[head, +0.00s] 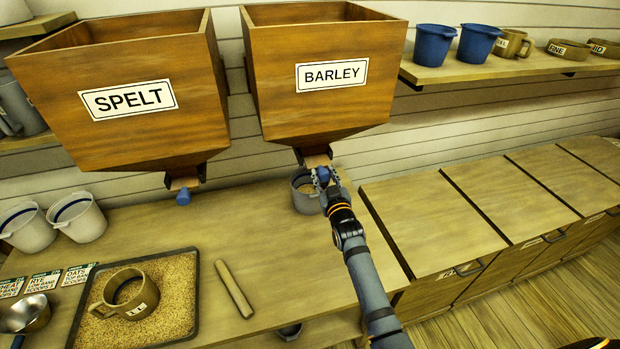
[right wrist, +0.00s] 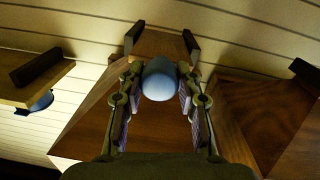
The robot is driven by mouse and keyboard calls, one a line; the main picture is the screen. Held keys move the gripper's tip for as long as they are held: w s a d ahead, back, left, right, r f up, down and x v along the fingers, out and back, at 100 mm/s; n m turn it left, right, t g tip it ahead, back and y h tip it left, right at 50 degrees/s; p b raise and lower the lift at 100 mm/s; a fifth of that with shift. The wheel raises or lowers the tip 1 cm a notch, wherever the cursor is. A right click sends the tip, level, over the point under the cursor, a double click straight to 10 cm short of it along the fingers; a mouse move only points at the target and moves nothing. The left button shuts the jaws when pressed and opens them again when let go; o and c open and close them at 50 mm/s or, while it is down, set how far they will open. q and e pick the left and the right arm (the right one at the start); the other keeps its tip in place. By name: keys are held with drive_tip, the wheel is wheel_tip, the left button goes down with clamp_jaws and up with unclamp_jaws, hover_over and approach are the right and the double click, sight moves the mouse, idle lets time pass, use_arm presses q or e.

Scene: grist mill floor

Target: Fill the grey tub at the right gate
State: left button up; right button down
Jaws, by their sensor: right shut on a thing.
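The grey tub (head: 302,203) stands on the bench under the spout of the barley hopper (head: 318,80). Tan grain shows inside it; its right side is partly hidden by my right gripper. My right gripper (head: 323,178) is at the barley gate, just above the tub's right rim. It is shut on the blue knob (right wrist: 160,80) of that gate, which sits between its fingers in the right wrist view. The wooden gate slide (head: 318,160) shows below the hopper. The spelt hopper (head: 125,95) hangs at left, with its own blue knob (head: 183,197). My left gripper is not in view.
A grain tray (head: 183,265) with a tan mug (head: 127,293) sits at front left. A wooden stick (head: 233,288) lies beside it. Two pale tubs (head: 52,222) stand far left. Blue cups (head: 455,45) are on the right shelf. Closed bins (head: 430,215) line the right.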

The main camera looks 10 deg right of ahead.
drive_tip(key=shift+s+p, duration=0.95)
drive_tip(key=shift+s, duration=0.65)
drive_tip(key=shift+w+f+b, duration=0.1)
drive_tip(key=shift+w+b, duration=0.4)
drive_tip(key=shift+w, duration=0.3)
drive_tip(key=shift+s, duration=0.1)
idle(5.5)
